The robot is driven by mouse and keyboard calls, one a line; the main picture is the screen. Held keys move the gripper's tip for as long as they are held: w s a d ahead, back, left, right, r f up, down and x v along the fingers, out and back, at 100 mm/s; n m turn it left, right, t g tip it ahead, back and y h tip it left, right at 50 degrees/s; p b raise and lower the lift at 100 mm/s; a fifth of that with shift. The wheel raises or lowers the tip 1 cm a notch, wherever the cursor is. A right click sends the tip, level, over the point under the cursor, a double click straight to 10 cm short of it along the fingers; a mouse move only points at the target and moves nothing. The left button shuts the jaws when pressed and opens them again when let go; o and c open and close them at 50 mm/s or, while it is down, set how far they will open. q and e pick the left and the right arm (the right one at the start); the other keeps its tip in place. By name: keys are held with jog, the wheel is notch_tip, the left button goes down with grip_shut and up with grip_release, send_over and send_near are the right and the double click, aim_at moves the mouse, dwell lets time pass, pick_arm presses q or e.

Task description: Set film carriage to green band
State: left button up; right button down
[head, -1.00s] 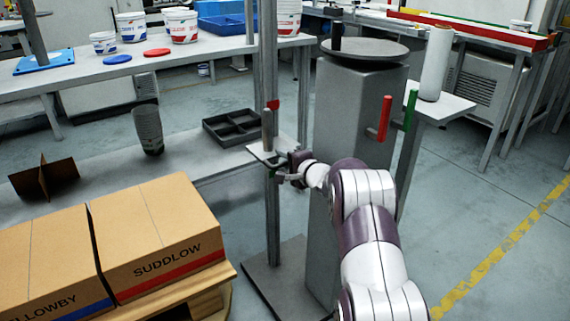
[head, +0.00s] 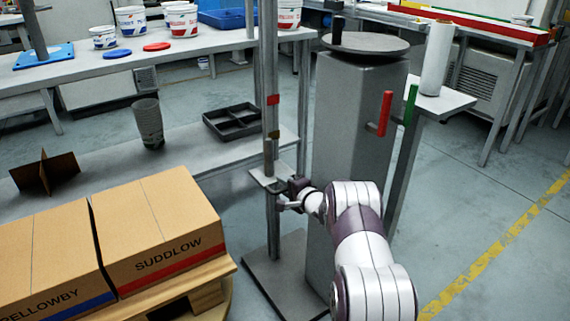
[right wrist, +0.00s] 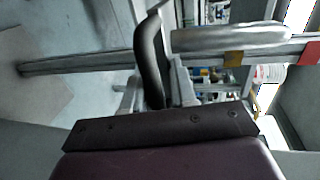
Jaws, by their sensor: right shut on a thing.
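The film carriage (head: 268,178) is a small light plate with an upright grey roller (head: 268,156), set on a vertical metal mast (head: 273,70). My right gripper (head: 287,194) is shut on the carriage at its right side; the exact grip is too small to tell. A red band (head: 273,100) and, below it, an ochre band (head: 274,134) show on the mast above the carriage. In the right wrist view the ochre band (right wrist: 233,58) and red band (right wrist: 309,52) show beside the grey roller (right wrist: 240,36). I cannot make out a green band on the mast. My left gripper is out of view.
A grey pedestal with a round turntable (head: 365,43) stands right of the mast. Red (head: 385,113) and green (head: 410,104) handles stick up beside it. Cartons (head: 155,228) stand at lower left. A mast foot plate (head: 288,277) lies on the floor.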

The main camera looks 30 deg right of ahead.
notch_tip(320, 180, down, 14)
jog(key=b, duration=0.3)
jog(key=shift+s+f+b, duration=0.2)
jog(key=shift+s+b, duration=0.05)
jog(key=shift+b, duration=0.05)
jog(key=shift+a+f, duration=0.1)
jog(key=c, duration=1.1)
grip_release()
jog(key=shift+f, duration=0.1)
jog(key=shift+r, duration=0.25)
jog(key=p+v, duration=0.7)
jog(key=v, duration=0.5)
jog(key=shift+s+r, duration=0.2)
jog(key=shift+s, duration=0.05)
